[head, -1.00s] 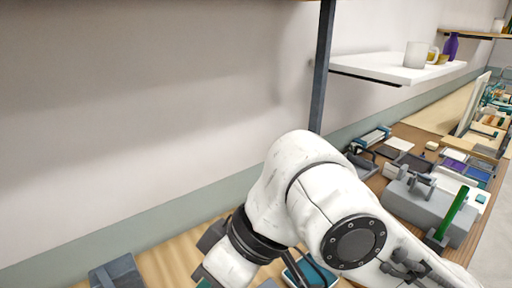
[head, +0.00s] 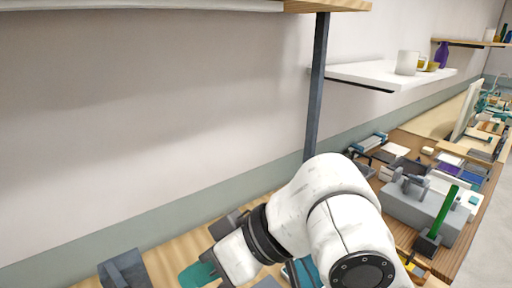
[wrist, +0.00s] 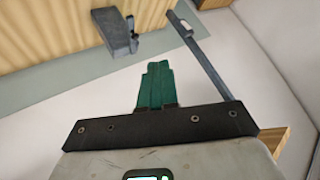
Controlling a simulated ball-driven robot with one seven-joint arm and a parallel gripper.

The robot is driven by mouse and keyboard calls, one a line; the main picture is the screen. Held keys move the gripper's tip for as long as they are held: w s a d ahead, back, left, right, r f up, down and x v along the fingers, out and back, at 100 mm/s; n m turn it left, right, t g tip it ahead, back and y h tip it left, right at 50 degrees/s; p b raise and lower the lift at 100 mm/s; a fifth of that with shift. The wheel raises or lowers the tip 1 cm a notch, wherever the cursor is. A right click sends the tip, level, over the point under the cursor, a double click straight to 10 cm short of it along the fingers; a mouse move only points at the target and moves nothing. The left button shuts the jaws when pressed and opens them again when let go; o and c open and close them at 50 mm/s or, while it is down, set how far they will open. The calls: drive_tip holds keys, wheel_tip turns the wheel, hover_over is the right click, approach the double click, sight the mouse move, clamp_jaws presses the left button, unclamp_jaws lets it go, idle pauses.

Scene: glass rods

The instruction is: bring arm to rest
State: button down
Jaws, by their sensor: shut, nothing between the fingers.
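My white arm reaches up from the bottom of the head view and bends to the left. My gripper (head: 198,275) shows at its end as a teal tip, low over the wooden worktop (head: 172,262). In the wrist view my gripper (wrist: 156,82) has its two green fingers pressed together, with nothing between them. The fingers appear apart from everything around them. A green rod (head: 446,210) stands slightly tilted in a dark holder (head: 427,244) at the right of the head view, well away from my gripper.
A grey block (head: 124,270) sits on the worktop left of my gripper; it also shows in the wrist view (wrist: 115,32). A dark post (head: 317,90) rises behind my arm. A white shelf (head: 380,75) holds a mug (head: 407,63). A grey machine (head: 415,205) stands right.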

drive_tip(key=w+d+f+m+t, duration=0.6)
drive_tip(key=d+f, duration=0.1)
drive_tip(key=d, duration=0.1)
drive_tip(key=s+d+f+m+t+h, duration=0.1)
drive_tip(key=s+d+f+m+h, duration=0.25)
drive_tip(key=d+f, duration=0.7)
drive_tip(key=s+d+f+m+g+h, duration=0.1)
drive_tip(key=s+d+f+h, duration=0.2)
drive_tip(key=s+d+f, duration=0.4)
drive_tip(key=s+d+f+m+g+h, duration=0.1)
drive_tip(key=s+d+f+h, duration=0.35)
drive_tip(key=d, duration=0.45)
drive_tip(key=s+f+g+b, duration=0.4)
drive_tip(key=s+f+b, duration=0.6)
drive_tip(key=f, duration=0.6)
drive_tip(key=shift+s+d+y, duration=0.3)
drive_tip(key=shift+s+y, duration=0.1)
drive_tip(key=shift+s, duration=0.05)
drive_tip(key=shift+m, duration=0.25)
